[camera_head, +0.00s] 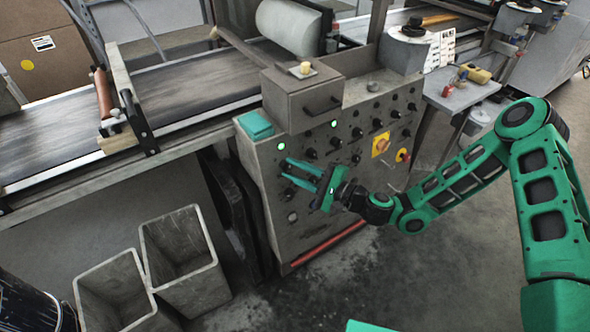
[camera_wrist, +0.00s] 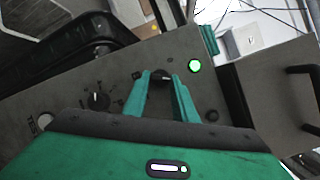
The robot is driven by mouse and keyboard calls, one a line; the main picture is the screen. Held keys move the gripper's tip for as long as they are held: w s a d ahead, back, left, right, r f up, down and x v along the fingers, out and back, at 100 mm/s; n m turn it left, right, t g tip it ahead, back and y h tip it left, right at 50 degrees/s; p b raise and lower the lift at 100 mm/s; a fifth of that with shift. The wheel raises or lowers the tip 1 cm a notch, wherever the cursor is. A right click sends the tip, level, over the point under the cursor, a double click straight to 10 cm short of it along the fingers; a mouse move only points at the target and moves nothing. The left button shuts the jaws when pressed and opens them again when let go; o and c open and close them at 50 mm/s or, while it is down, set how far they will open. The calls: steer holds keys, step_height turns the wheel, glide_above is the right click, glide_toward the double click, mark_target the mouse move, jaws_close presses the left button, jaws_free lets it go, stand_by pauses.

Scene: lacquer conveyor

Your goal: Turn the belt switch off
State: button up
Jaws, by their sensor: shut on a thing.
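The grey control panel (camera_head: 335,200) in the head view carries several black knobs and two lit green lamps. My gripper (camera_head: 286,170) is at the panel's left side, below the left green lamp (camera_head: 281,146). In the wrist view my gripper (camera_wrist: 160,82) has its two green fingers closed on either side of a black rotary switch (camera_wrist: 161,74). A lit green lamp (camera_wrist: 194,66) is just beside that switch.
Another black knob (camera_wrist: 98,101) with dial marks sits to the left in the wrist view. A yellow-backed switch (camera_head: 381,145) is further right on the panel. Two open grey bins (camera_head: 178,212) stand below the conveyor belt (camera_head: 190,85). Floor to the right is clear.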

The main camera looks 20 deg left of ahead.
steer(key=n, duration=0.2)
steer(key=n+h, duration=0.1)
steer(key=n, duration=0.1)
steer(key=n+g+h, duration=0.1)
steer(key=shift+r+n, duration=0.4)
steer(key=shift+r+n+h, duration=0.15)
steer(key=shift+n+h, duration=1.05)
steer(key=shift+n, duration=1)
steer(key=shift+s, duration=0.1)
steer(key=o, duration=1)
steer(key=v, duration=1)
steer(key=shift+d+r, duration=0.25)
